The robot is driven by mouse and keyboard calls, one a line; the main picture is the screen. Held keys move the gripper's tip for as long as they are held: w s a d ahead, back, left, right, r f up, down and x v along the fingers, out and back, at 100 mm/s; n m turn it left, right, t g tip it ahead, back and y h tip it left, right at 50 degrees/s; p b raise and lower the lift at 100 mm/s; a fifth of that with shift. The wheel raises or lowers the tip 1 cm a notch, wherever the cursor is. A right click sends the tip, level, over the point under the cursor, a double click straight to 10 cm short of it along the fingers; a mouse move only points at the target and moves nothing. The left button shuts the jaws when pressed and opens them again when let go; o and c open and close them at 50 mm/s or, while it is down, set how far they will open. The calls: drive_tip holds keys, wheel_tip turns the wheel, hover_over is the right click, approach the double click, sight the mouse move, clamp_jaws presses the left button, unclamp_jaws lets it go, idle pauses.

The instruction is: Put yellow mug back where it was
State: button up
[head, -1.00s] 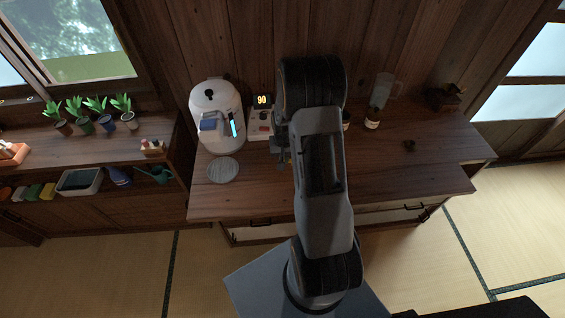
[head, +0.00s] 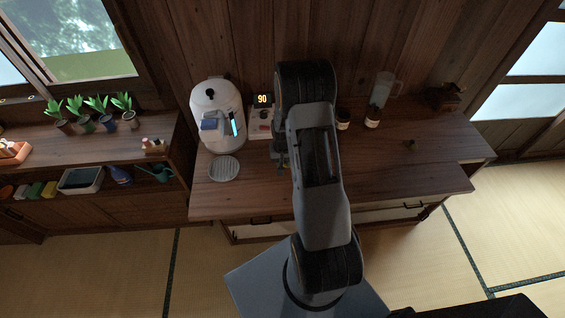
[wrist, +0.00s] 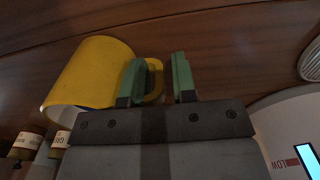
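The yellow mug (wrist: 92,72) shows at the left of the wrist view, its rim toward the lower left and its handle toward my gripper. My gripper (wrist: 163,80) has green fingertips standing apart. The mug's handle (wrist: 156,80) shows in the gap beside the left finger, with a narrow space before the right finger. I cannot tell whether the left finger touches it. In the head view my arm hides the mug, and only part of my gripper shows, near the counter left of the arm.
A white coffee machine (head: 216,112) with a round drip tray (head: 224,168) stands left. A device showing 90 (head: 262,100) is beside it. Two jars (head: 343,120) (head: 372,117) and a clear pitcher (head: 382,88) stand behind right. The wooden counter's (head: 420,175) front right is mostly clear.

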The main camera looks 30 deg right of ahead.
drive_tip(key=shift+o, duration=0.6)
drive_tip(key=shift+r, duration=0.15)
drive_tip(key=shift+r, duration=0.2)
wheel_tip(320, 180, up, 11)
drive_tip(key=shift+f+b, duration=0.15)
drive_tip(key=shift+b, duration=0.7)
drive_tip(key=s+a+r+n+t, duration=0.2)
drive_tip(key=s+a+r, duration=0.2)
drive_tip(key=a+r, duration=0.55)
drive_tip(key=s+a+r+n+t, duration=0.1)
drive_tip(key=s+a+r, duration=0.1)
drive_tip(key=s, duration=0.3)
drive_tip(key=s+a+r+n+t, duration=0.1)
drive_tip(key=s+a+r+n, duration=0.1)
drive_tip(key=s+r, duration=0.3)
drive_tip(key=shift+s+a+r, duration=0.15)
drive_tip(key=shift+s+a, duration=0.35)
drive_tip(key=shift+a, duration=0.25)
